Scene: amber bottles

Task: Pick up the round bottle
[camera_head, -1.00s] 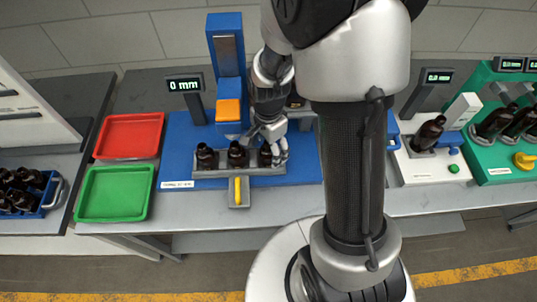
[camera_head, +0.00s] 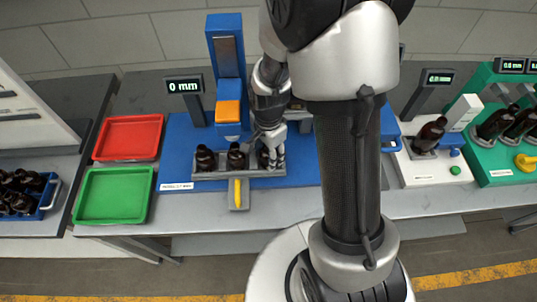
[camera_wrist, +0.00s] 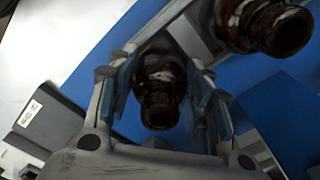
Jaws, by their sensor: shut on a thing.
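Three dark amber bottles stand in a row in a grey holder (camera_head: 215,174) on the blue station in the head view. My gripper (camera_head: 271,155) is at the rightmost bottle (camera_head: 263,158), which its fingers partly hide. In the wrist view, that round bottle (camera_wrist: 161,82) sits between the two fingers of my gripper (camera_wrist: 163,108), neck toward the camera. The gripper is shut on it. The bottle still appears to be in the holder. The middle bottle (camera_head: 236,157) stands close to the left of the gripper, and the left bottle (camera_head: 205,158) is beyond it.
A blue column with an orange block (camera_head: 228,111) rises behind the holder. A yellow handle (camera_head: 238,193) is in front. Red (camera_head: 128,138) and green (camera_head: 113,195) trays lie empty to the left. A blue crate (camera_head: 47,199) of bottles is at far left; other stations stand right.

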